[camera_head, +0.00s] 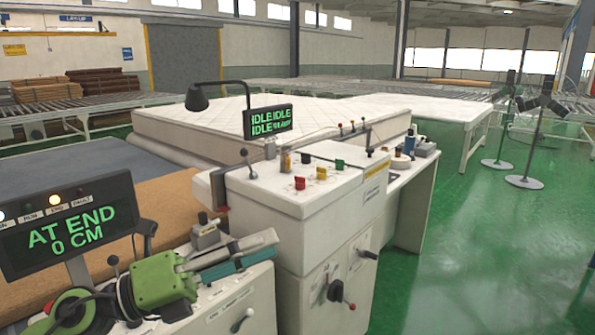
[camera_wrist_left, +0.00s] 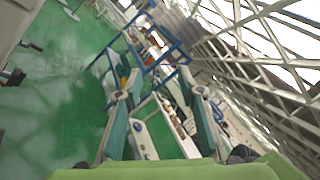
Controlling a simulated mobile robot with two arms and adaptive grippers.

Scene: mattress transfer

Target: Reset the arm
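My left gripper (camera_head: 273,246) comes in from the lower left in the head view, with a green body and grey and teal fingers pointing right. It is in front of the white control console (camera_head: 310,196), and I cannot tell whether it touches anything. In the left wrist view its two fingers (camera_wrist_left: 161,96) stand apart with nothing held between them. My right gripper is not in view.
A display (camera_head: 70,226) reading "AT END 0 CM" stands at the left. A white mattress (camera_head: 215,122) lies behind the console. Knobs and levers (camera_head: 335,290) stick out of the console front. Green floor (camera_head: 480,260) is open at the right, with thin stands (camera_head: 524,181) farther back.

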